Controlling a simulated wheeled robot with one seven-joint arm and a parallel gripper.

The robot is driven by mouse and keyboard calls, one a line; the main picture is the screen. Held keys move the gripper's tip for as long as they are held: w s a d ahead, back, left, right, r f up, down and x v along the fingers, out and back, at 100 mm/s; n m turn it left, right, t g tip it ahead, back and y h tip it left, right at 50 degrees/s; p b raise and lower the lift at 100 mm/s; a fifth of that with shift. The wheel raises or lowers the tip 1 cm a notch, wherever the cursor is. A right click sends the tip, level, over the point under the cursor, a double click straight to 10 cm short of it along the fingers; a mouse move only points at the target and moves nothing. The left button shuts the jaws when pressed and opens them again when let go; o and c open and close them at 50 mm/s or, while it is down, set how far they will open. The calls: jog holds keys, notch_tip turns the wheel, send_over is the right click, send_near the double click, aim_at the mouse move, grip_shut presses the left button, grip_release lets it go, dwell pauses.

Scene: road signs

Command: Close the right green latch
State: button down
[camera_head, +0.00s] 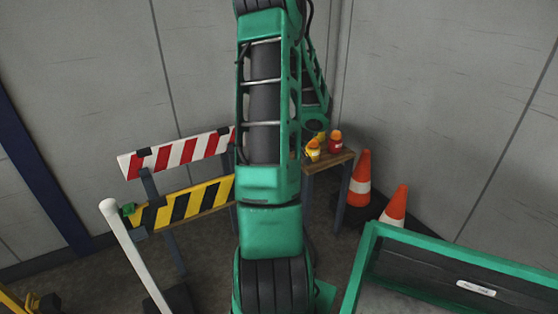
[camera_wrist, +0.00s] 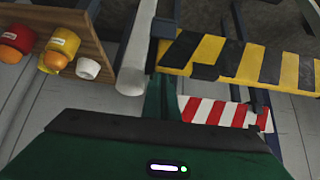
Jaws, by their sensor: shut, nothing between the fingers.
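In the wrist view, the yellow-and-black striped board (camera_wrist: 235,62) runs across the upper right. In the head view, the left green latch (camera_head: 128,208) is by another white post (camera_head: 130,245), and my arm hides the right end of the board (camera_head: 190,203).
A red-and-white board (camera_head: 180,152) is above the striped one. Right of my arm are a wooden table (camera_head: 330,160) with red and yellow containers, two orange cones (camera_head: 360,178) (camera_head: 396,207), and a green-framed box (camera_head: 400,237). Grey walls enclose the corner.

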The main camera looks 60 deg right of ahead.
jog(key=s+a+r, duration=0.2)
jog(key=s+a, duration=0.3)
jog(key=s, duration=0.2)
jog(key=shift+s+r, duration=0.25)
jog(key=shift+s, duration=0.05)
jog(key=w+a+r+n+g+y, duration=0.15)
jog(key=w+a, duration=0.25)
jog(key=a, duration=0.5)
jog(key=w+a+r+g+y, duration=0.1)
jog(key=w+a+r+y, duration=0.3)
jog(key=a, duration=0.5)
jog(key=s+a+r+g, duration=0.2)
jog(key=s+a, duration=0.1)
jog(key=a, duration=0.5)
jog(key=s+a+r+m+g, duration=0.1)
jog(key=s+a+r+g, duration=0.1)
jog(key=a, duration=0.6)
jog(key=shift+s+a+r+h, duration=0.3)
jog(key=shift+s+r+h, duration=0.25)
jog(key=shift+s, duration=0.4)
